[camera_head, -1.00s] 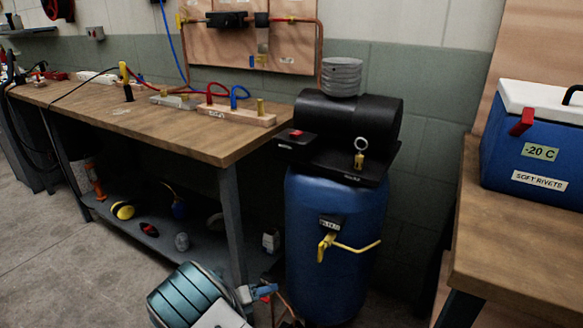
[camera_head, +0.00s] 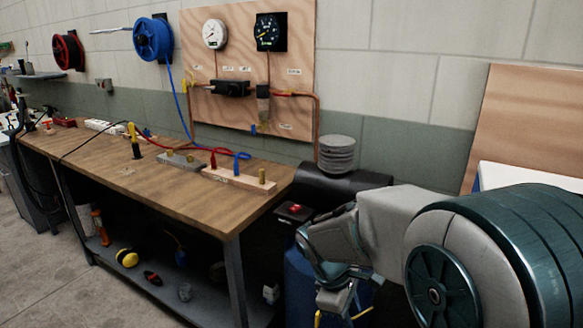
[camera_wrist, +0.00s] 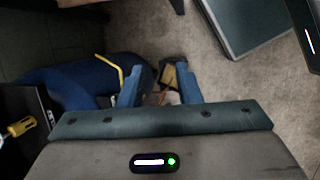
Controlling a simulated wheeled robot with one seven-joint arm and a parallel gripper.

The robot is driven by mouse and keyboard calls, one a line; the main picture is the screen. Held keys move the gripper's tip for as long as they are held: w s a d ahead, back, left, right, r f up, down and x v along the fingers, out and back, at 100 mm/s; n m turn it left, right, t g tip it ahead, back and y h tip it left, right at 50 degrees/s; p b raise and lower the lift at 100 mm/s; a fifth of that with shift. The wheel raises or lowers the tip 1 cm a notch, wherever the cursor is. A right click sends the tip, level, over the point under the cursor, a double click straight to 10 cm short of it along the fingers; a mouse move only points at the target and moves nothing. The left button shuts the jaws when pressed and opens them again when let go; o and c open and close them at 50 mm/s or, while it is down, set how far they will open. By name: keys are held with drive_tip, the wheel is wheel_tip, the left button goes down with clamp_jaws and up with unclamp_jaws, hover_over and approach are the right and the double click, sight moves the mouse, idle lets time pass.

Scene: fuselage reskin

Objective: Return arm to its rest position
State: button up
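My arm (camera_head: 385,235), grey and teal, fills the lower right of the head view, in front of the compressor. In the wrist view my gripper (camera_wrist: 158,85) points down, its two blue fingers standing apart. No held object is clear between them. Small yellowish and pale shapes show behind the gap, too unclear to name. The compressor's blue tank (camera_wrist: 75,80) with its yellow handle (camera_wrist: 110,68) lies left of the fingers in the wrist view; I cannot tell how close. In the head view the arm hides much of the tank.
A wooden workbench (camera_head: 130,185) with hoses and fittings stands at left. A gauge board (camera_head: 240,110) and hose reels (camera_head: 153,40) hang on the wall. The cooler's white lid (camera_head: 525,178) shows partly behind my arm. Open floor (camera_head: 45,260) lies at front left.

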drive_tip(key=s+d+r+m+t+y+p, duration=0.2)
drive_tip(key=s+r+m+y+p, duration=0.2)
drive_tip(key=s+r+m+p, duration=0.4)
drive_tip(key=shift+s+d+r+m+t, duration=0.4)
drive_tip(key=shift+s+r+m, duration=1.75)
drive_tip(key=shift+r, duration=1.25)
